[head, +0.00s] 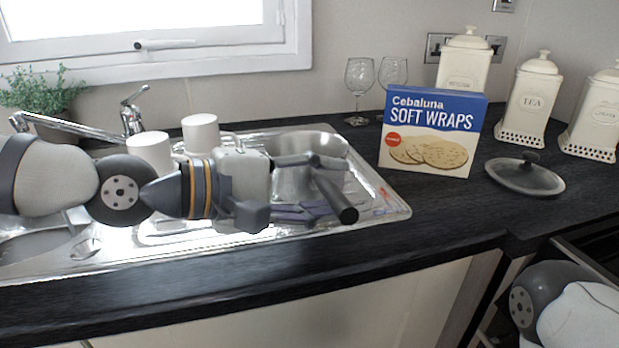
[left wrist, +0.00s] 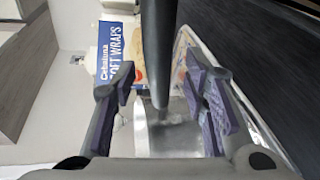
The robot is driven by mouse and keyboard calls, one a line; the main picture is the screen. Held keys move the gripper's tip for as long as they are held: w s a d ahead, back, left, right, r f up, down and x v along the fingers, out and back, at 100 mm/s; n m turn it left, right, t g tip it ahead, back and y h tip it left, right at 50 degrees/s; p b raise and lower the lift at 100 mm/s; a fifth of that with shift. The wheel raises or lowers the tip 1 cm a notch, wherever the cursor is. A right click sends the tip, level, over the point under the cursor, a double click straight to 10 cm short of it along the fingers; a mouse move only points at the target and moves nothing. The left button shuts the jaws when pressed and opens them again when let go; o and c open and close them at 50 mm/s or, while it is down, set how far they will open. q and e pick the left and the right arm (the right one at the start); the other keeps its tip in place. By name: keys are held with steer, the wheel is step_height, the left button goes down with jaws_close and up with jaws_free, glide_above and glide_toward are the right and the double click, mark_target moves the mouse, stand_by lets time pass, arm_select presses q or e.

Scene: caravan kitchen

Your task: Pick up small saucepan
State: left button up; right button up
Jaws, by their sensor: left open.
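The small saucepan (head: 305,150) is shiny metal and stands at the right part of the steel sink unit. Its dark handle (head: 336,198) points toward the counter's front edge. My left gripper (head: 308,186) reaches in from the left, its fingers at the handle and hiding part of the pan. In the left wrist view the handle (left wrist: 158,55) runs between the two open, purple-padded fingers (left wrist: 165,105), with visible gaps on both sides. My right gripper is out of view; only part of my right arm shows at lower right.
A Soft Wraps box (head: 430,132) stands right of the sink, with two wine glasses (head: 359,80) behind. A lid (head: 525,178) and cream canisters (head: 528,103) are farther right. White cups (head: 201,133) and a tap (head: 131,112) are behind my left arm. The front counter strip is clear.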

arm_select(q)
steer(key=shift+w+d+f, duration=0.1)
steer(key=shift+w+d, duration=0.05)
steer(key=shift+d, duration=0.05)
steer(key=shift+a, duration=0.1)
steer(key=shift+c, duration=0.3)
jaws_close()
